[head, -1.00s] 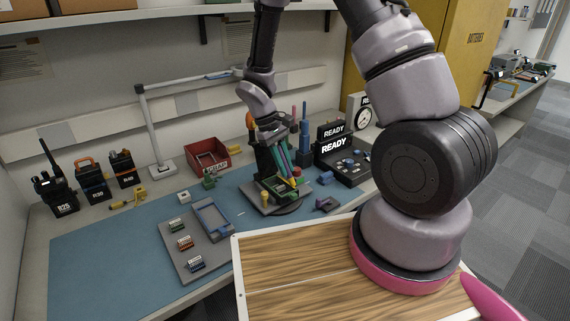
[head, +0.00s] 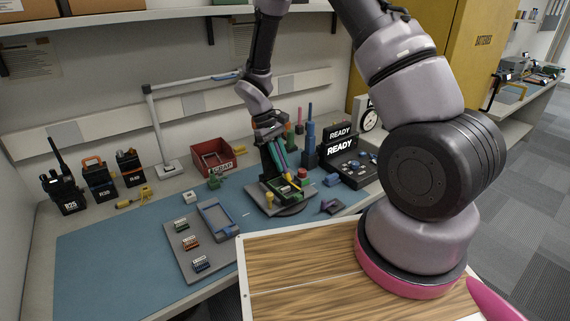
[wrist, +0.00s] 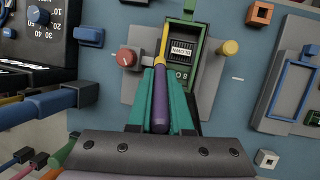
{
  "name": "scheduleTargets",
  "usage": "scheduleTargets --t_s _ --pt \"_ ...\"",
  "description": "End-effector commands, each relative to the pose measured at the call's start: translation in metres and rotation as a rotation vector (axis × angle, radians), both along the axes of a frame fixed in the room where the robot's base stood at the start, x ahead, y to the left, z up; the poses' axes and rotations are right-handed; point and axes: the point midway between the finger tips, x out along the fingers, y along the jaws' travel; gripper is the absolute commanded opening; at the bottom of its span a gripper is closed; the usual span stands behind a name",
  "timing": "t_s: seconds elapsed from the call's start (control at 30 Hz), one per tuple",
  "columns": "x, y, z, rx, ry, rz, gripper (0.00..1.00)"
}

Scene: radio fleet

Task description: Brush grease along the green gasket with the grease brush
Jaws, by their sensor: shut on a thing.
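My gripper (wrist: 162,95) has teal fingers shut on the grease brush (wrist: 160,105), which has a purple handle and a yellow section pointing away from me. In the head view my gripper (head: 279,155) is above the work stand (head: 286,208). The green gasket (wrist: 207,65) is a rectangular frame around a recess with a white-labelled part, on the grey stand. The brush's far end overlaps the gasket's left side in the wrist view. I cannot tell whether the bristles touch it.
A red knob (wrist: 127,57) and a yellow post (wrist: 229,47) flank the gasket. A grey tray (head: 187,240) with a blue frame and small connectors lies left. The READY box (head: 345,160) stands right, a red bin (head: 212,160) behind. The blue mat's left part is clear.

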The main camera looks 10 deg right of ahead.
Motion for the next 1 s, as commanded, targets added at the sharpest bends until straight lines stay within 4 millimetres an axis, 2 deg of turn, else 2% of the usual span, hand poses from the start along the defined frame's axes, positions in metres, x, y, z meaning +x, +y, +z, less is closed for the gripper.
scheduleTargets --t_s 0.2,0.37,0.7,1.0 --pt "0.016 0.007 -0.002 0.000 -0.001 -0.001 0.00" --pt "0.018 0.008 -0.002 0.001 -0.004 0.002 0.00" --pt "-0.008 -0.003 0.001 0.001 -0.001 0.001 0.00" --pt "-0.017 -0.007 0.002 0.000 0.001 0.000 0.00"
